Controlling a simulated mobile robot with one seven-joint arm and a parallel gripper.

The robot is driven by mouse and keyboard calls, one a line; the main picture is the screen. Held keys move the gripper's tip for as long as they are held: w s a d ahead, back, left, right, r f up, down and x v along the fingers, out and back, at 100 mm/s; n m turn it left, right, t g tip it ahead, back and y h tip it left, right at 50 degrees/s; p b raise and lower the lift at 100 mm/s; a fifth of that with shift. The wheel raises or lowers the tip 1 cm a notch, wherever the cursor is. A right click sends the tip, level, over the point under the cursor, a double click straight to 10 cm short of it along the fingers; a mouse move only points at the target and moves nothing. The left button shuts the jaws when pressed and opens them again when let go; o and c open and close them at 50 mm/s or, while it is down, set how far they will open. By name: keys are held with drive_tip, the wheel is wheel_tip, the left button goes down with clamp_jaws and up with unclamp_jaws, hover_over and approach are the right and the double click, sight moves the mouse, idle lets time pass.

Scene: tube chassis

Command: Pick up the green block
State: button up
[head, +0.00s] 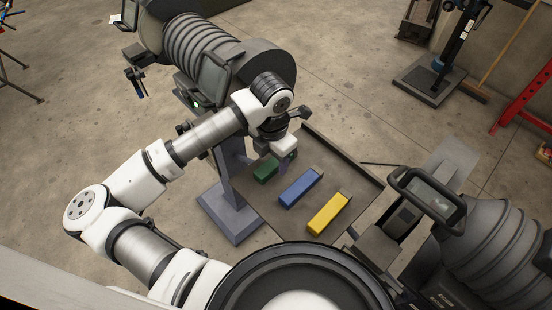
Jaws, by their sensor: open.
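The green block (266,170) lies on a dark, rimmed tray-like tabletop (338,168), near its left side. It is the shortest-looking of the three blocks in view, and its upper right end is close to my gripper. My gripper (289,157) hangs just above and to the right of the green block. It is open with nothing visible in it, though its fingers are small and partly hidden by my wrist. I cannot tell the exact height of the gripper above the tabletop.
A blue block (300,187) and a yellow block (328,214) lie to the right of the green one. A large ribbed machine (205,45) stands behind, and another (492,245) at the right. The tabletop's upper right part is clear.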

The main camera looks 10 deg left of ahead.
drive_tip(key=shift+f, duration=1.05)
drive_tip(key=c, duration=1.1)
drive_tip(key=shift+o, duration=0.2)
